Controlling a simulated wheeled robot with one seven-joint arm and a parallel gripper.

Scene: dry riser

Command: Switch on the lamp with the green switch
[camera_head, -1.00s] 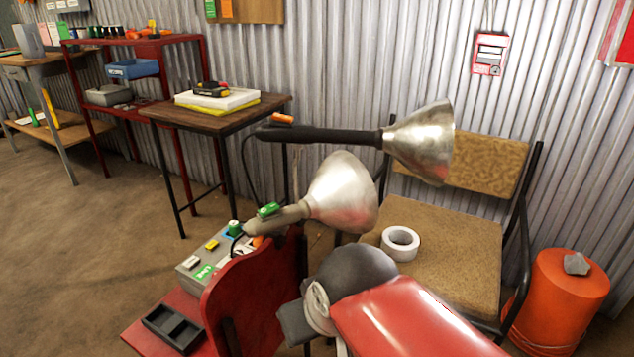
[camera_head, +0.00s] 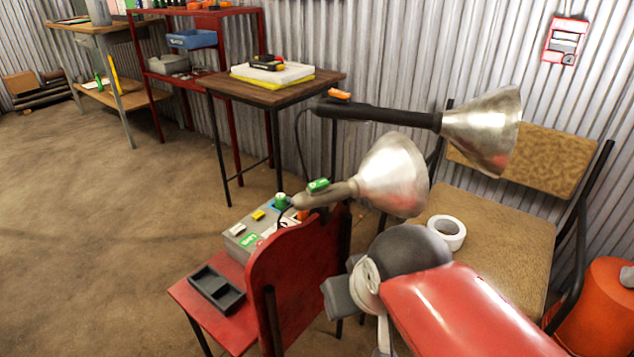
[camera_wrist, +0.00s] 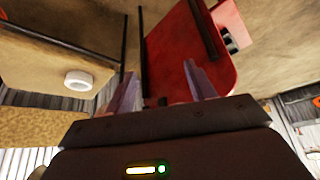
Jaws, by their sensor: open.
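A lamp with a green switch (camera_head: 318,185) has a bright metal shade (camera_head: 393,177) and a grey-brown stem. It sits at the top of the red chair's backrest (camera_head: 295,275), its shade pointing right. A second lamp (camera_head: 482,130) with a black stem and an orange switch (camera_head: 339,94) stands behind and above it. My gripper (camera_wrist: 160,85) is open and empty in the wrist view, its two fingers apart before a red chair surface. In the head view my arm comes from the lower right, below the green-switch lamp's shade. The fingertips are not clearly seen there.
A grey box (camera_head: 240,238) with coloured buttons and a black tray (camera_head: 217,289) lie on the red chair seat. A brown chair (camera_head: 490,255) holds a white tape roll (camera_head: 447,232). An orange bucket (camera_head: 600,310) stands right. Open floor (camera_head: 90,230) lies left.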

